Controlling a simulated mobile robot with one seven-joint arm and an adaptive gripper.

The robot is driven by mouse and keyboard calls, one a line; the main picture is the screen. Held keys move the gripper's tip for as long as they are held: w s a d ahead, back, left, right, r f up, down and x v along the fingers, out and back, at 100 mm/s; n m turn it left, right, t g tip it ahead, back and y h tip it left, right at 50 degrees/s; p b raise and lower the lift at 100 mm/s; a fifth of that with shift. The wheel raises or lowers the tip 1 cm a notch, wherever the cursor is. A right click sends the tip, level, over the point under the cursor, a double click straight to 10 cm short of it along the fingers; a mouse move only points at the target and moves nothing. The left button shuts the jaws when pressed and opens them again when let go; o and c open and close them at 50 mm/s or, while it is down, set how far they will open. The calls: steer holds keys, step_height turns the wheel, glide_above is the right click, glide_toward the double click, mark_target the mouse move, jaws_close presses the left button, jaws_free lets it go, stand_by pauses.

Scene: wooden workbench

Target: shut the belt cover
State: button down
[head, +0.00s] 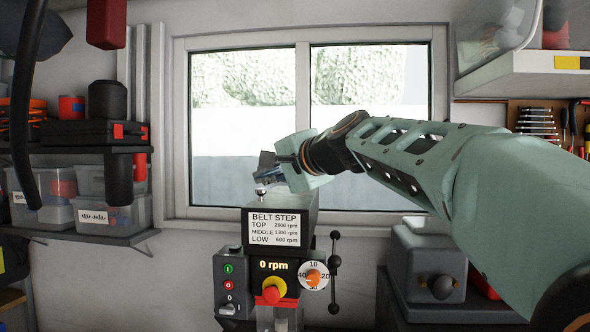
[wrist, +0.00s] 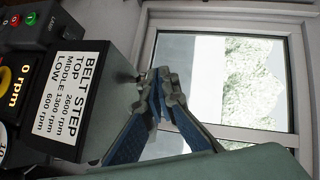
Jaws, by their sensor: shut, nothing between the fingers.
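The belt cover (head: 296,198) is the dark grey box top on the drill press head, with a white "BELT STEP" label on its front. It looks level, and I see no clear gap under it; my gripper hides part of its top. A small shiny knob (head: 260,193) stands at its left. My gripper (head: 266,166) is above the cover, close to the knob, with its fingers together and empty. In the wrist view the fingertips (wrist: 163,76) meet beside the cover (wrist: 122,97); I cannot tell whether they touch the knob.
Below the cover are a red and yellow stop button (head: 272,290), a dial (head: 314,276) and a lever handle (head: 334,265). A shelf with bins (head: 95,215) is at left, and a grey machine (head: 428,262) at right. The window (head: 310,120) is behind.

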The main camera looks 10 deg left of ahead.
mark_target(251, 207)
steer(key=a+f+b, duration=0.1)
steer(key=a+f, duration=0.1)
steer(key=a, duration=0.1)
steer(key=shift+f, duration=0.25)
steer(key=shift+a+f+b, duration=0.5)
steer(key=shift+a+f, duration=0.3)
steer(key=shift+f, duration=0.1)
steer(key=shift+r, duration=0.1)
